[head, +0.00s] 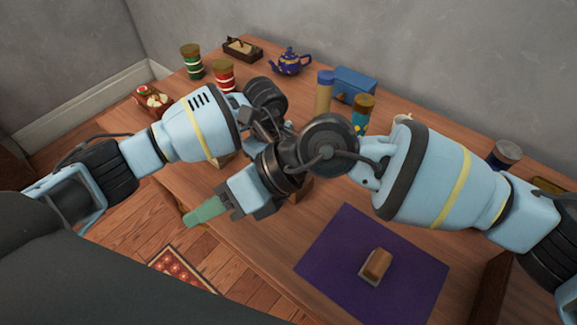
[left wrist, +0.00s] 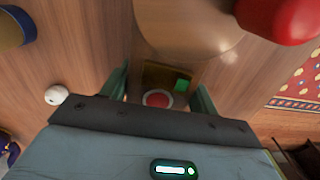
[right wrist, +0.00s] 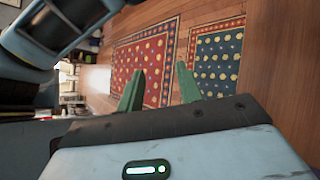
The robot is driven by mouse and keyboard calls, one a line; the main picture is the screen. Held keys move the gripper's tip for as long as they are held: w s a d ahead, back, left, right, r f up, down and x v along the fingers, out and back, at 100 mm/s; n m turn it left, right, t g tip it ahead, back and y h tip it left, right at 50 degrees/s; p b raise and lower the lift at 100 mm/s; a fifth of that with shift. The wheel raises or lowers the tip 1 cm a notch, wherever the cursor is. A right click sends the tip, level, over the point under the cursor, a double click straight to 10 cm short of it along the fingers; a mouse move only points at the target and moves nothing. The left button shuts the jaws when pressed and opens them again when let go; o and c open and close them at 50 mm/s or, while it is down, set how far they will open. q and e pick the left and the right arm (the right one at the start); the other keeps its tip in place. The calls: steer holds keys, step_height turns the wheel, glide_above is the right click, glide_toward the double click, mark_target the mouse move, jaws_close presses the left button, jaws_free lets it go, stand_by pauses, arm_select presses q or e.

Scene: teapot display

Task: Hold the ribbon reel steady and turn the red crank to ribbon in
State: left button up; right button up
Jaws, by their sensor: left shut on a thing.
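In the left wrist view, a large round tan wooden piece, seemingly part of the ribbon reel (left wrist: 185,35), stands close in front of my left gripper (left wrist: 160,95). A bright red knob, seemingly of the crank (left wrist: 280,18), is at the upper right. My left gripper's fingers are apart, shut on the reel, with a brown part, a red disc and a small green square between them. In the head view my arms hide the left fingertips and most of the reel. My right gripper (head: 205,212) is over the table's front left edge; its fingers are apart and empty in the right wrist view (right wrist: 158,85).
A purple mat (head: 335,240) with a wooden-topped block (head: 378,265) lies at the front right. A blue teapot (head: 290,62), a blue box (head: 355,84) and several canisters stand towards the back. Patterned rugs (right wrist: 150,50) lie on the floor.

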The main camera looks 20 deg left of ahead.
steer(key=w+d+r+m+t+y, duration=0.1)
steer(key=w+d+r+t+y, duration=0.2)
steer(key=w+d+t+y, duration=0.3)
steer(key=w+d+f+m+t+h, duration=0.2)
steer(key=w+d+f+t+h, duration=0.4)
steer(key=d+f, duration=0.35)
steer(key=shift+t+y, duration=0.4)
steer(key=shift+y, duration=0.3)
steer(key=shift+x, duration=6.35)
steer(key=shift+d, duration=0.1)
steer(key=shift+c, duration=0.4)
jaws_close()
